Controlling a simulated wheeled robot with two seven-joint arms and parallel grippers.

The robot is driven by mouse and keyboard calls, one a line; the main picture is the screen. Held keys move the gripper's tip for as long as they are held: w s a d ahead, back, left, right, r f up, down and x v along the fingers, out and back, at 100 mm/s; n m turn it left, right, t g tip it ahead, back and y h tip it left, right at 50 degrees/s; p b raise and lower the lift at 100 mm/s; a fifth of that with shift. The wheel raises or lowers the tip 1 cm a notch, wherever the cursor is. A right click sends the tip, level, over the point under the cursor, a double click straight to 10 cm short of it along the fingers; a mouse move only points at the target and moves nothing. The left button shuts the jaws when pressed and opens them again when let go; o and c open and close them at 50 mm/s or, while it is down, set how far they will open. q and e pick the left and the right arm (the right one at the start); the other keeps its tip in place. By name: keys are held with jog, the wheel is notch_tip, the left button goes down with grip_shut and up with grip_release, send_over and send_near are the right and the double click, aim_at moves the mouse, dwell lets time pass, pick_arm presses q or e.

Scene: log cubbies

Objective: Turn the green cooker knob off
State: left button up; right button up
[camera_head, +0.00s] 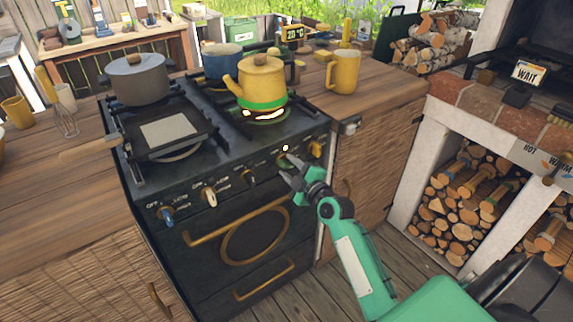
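The green cooker knob (283,161) is on the front panel of the dark cooker (180,254), between a dark knob (248,177) and a yellow knob (316,149). My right gripper (287,168) is at the green knob, with its two fingers spread apart and their tips close to it. The fingers partly cover the knob, and I cannot tell whether they touch it. A glow shows under the yellow kettle (261,80) on the front right burner. My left gripper is not in view.
A blue knob (167,214) and a white knob (209,194) sit further left on the panel. A brass oven handle (238,222) sticks out below. A grey pot (138,82), a blue pot (222,62) and a yellow mug (343,72) stand above.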

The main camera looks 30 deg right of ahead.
jog(key=shift+c, duration=0.5)
jog(key=c, duration=0.7)
jog(key=shift+o, duration=0.3)
jog(key=shift+f+n+b, duration=0.1)
jog(key=shift+n+b, duration=0.2)
jog(key=shift+n, duration=1.8)
